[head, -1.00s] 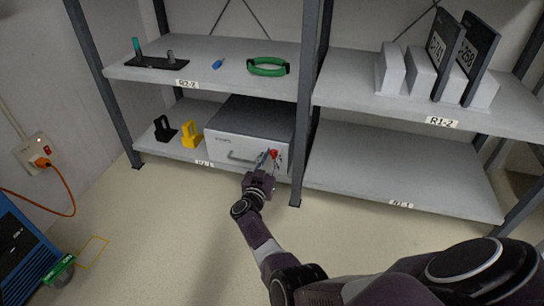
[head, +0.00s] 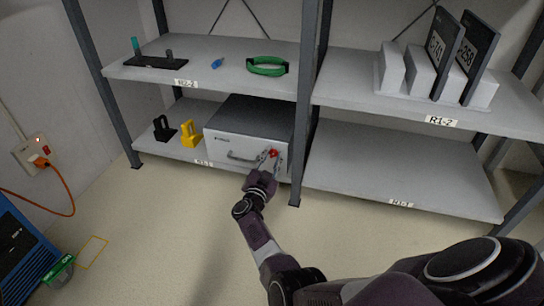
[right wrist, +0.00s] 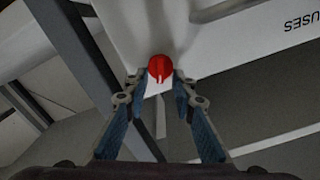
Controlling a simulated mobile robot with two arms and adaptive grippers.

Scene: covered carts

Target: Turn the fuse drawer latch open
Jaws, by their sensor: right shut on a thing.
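The fuse drawer (head: 222,146) is a light grey box with a dark top and a bar handle, on the lower left shelf. Its red round latch (head: 274,153) is at the right side of the front. My right gripper (head: 269,157) reaches up to the latch and is shut on it. In the right wrist view the red latch (right wrist: 160,68), with a pale mark on its lower part, sits between the two fingertips (right wrist: 158,84). The drawer front (right wrist: 225,40) carries the letters "USES". The drawer looks closed. My left gripper is not in view.
A black block (head: 163,130) and a yellow block (head: 189,134) stand left of the drawer. A grey rack post (head: 304,120) rises just right of it. The lower right shelf (head: 395,170) is empty. A blue unit (head: 22,255) stands at the floor's left.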

